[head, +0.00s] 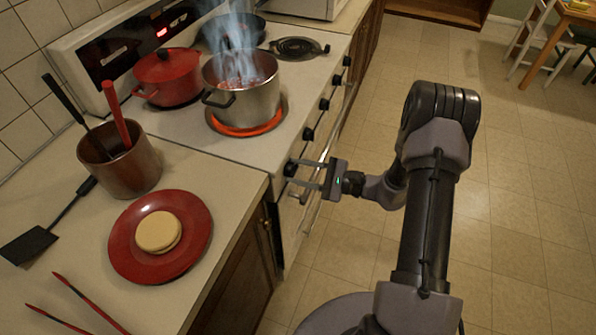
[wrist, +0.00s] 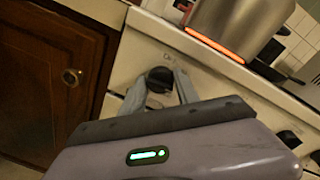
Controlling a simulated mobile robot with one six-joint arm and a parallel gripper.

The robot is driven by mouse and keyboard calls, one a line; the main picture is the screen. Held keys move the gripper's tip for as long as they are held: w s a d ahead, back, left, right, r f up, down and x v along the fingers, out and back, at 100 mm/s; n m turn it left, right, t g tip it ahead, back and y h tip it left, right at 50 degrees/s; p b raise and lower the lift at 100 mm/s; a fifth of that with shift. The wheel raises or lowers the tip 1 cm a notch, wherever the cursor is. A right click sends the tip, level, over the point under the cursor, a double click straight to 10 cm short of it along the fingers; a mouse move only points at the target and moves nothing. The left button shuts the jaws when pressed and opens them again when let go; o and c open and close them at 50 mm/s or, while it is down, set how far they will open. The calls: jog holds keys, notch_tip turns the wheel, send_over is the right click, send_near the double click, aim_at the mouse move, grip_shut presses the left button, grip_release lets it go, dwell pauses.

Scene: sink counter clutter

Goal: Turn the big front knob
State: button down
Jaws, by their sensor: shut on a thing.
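The big front knob (head: 290,168) is black and sits at the near end of the stove's front panel. In the wrist view the knob (wrist: 160,77) shows between my two fingers, against the pale panel. My gripper (head: 302,172) reaches in from the right, with a finger on either side of the knob, and is shut on it. It also shows in the wrist view (wrist: 161,86). The fingers partly hide the knob in the head view. Its exact turn angle cannot be read.
A steaming steel pot (head: 250,98) stands on a glowing orange burner (head: 246,130). A red pot (head: 168,80) is behind it. More black knobs (head: 308,133) line the panel. A red plate (head: 125,248) lies on the near counter. The floor (head: 500,200) at right is clear.

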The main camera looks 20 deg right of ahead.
jog(key=c, duration=0.9)
grip_release()
jog(key=shift+r, duration=0.1)
